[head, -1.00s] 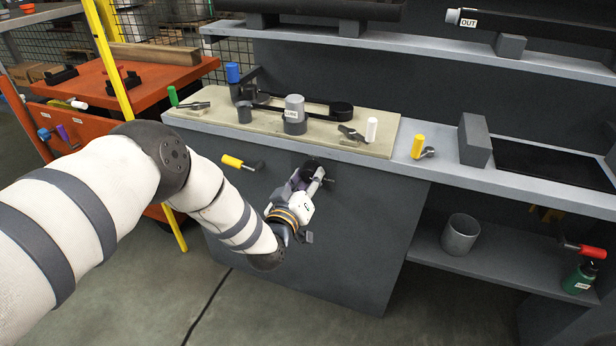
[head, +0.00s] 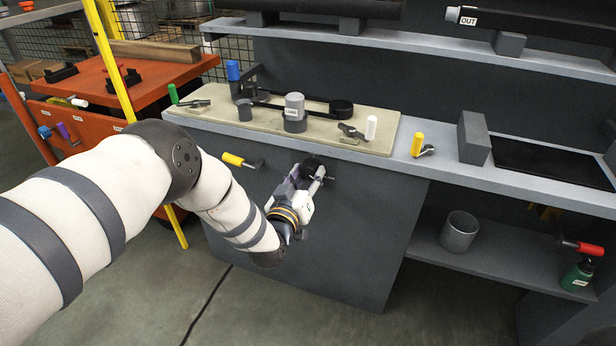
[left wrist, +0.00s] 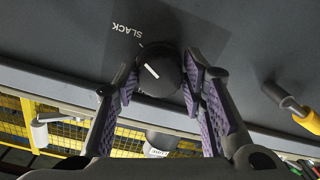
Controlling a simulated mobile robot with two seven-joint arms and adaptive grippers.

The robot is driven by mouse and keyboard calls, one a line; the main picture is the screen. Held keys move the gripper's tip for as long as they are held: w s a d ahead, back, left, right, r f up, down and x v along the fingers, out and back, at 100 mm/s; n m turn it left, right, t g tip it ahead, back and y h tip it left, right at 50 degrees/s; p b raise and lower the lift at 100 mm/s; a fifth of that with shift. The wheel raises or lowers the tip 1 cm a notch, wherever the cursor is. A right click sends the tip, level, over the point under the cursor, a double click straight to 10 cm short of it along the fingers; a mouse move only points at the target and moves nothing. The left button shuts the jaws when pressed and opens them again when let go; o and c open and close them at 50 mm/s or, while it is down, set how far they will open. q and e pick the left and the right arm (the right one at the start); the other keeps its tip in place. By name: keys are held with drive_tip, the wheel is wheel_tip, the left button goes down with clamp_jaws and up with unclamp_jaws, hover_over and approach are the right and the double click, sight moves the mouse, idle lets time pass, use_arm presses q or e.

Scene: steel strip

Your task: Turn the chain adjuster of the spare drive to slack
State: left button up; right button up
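The chain adjuster is a round dark knob (head: 312,166) on the front panel of the grey bench. In the left wrist view the knob (left wrist: 163,74) carries a white line that points up and left, towards a short mark beside the printed word SLACK (left wrist: 127,32). My left gripper (head: 312,176) is at this knob. In the left wrist view its purple-padded fingers (left wrist: 160,80) stand on both sides of the knob and appear closed on it; the left contact is hard to see. My right gripper is not in view.
A yellow-handled lever (head: 240,162) sticks out of the panel left of the knob. On the bench top are a beige board (head: 350,150) with a labelled grey cylinder (head: 295,108), a white-handled lever (head: 371,128) and a green-handled lever (head: 173,95). A grey cup (head: 460,233) stands on the lower shelf.

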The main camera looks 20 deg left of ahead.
use_arm(q)
drive_tip(key=shift+o, duration=1.1)
drive_tip(key=shift+s, duration=0.35)
drive_tip(key=s, duration=1.1)
drive_tip(key=shift+s+r, duration=0.15)
drive_tip(key=shift+r, duration=0.1)
drive_tip(key=shift+f, duration=0.1)
